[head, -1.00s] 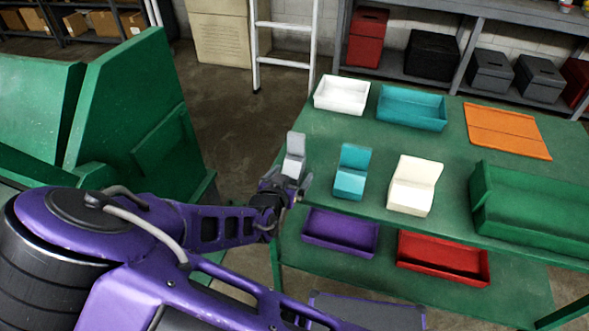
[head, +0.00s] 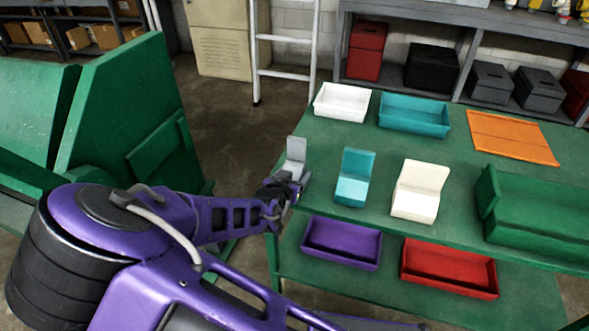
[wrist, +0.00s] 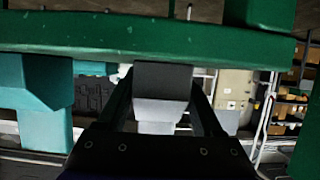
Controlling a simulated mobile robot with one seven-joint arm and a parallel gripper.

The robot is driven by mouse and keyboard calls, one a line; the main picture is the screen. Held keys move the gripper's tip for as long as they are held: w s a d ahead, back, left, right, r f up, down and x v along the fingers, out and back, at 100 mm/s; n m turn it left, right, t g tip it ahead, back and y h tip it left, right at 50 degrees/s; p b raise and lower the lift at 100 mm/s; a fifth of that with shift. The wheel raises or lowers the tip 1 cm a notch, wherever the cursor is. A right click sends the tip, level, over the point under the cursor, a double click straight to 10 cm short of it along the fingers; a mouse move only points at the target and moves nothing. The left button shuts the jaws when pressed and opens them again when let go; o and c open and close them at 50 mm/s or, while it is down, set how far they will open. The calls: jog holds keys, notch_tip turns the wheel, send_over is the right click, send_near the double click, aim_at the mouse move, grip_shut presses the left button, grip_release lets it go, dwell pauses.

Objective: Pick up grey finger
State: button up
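The grey finger (head: 296,152), a small L-shaped block with an upright back, sits at the left front corner of the green table (head: 330,135). My gripper (head: 292,182) is at the table's front edge, right at the block, and hides its lower part in the head view. In the wrist view the grey finger (wrist: 162,82) lies between my two dark fingers (wrist: 162,95), one on each side. The fingers look open around it; I cannot see firm contact.
A teal block (head: 354,178) and a cream block (head: 418,190) stand to the right. White (head: 341,101) and teal (head: 414,113) trays lie behind. Purple (head: 342,243) and red (head: 449,268) trays are on the lower shelf. A green bin (head: 540,235) is far right.

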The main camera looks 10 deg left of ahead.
grip_shut()
